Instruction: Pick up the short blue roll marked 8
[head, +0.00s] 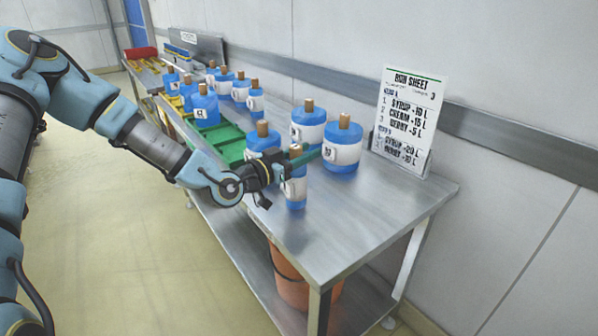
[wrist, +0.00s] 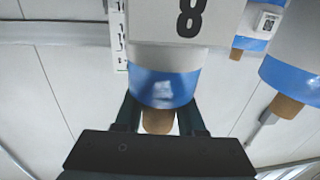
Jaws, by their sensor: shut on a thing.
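The short blue roll marked 8 (wrist: 165,85) is narrow, with a white label, blue ends and a brown core. Its large 8 shows in the wrist view, where the label runs out of the top of the picture. In the head view the roll (head: 295,201) is upright at the near part of the table, partly hidden by my gripper (head: 296,165). My gripper is shut on the roll's top end, with a finger on each side in the wrist view (wrist: 160,112). I cannot tell whether its base touches the table.
Wider blue-and-white rolls (head: 342,152) stand close behind it. More rolls (head: 204,107) stand farther along the metal table (head: 375,205) by a green tray (head: 222,134). A printed sheet (head: 409,115) stands by the wall. The table's near right end is clear.

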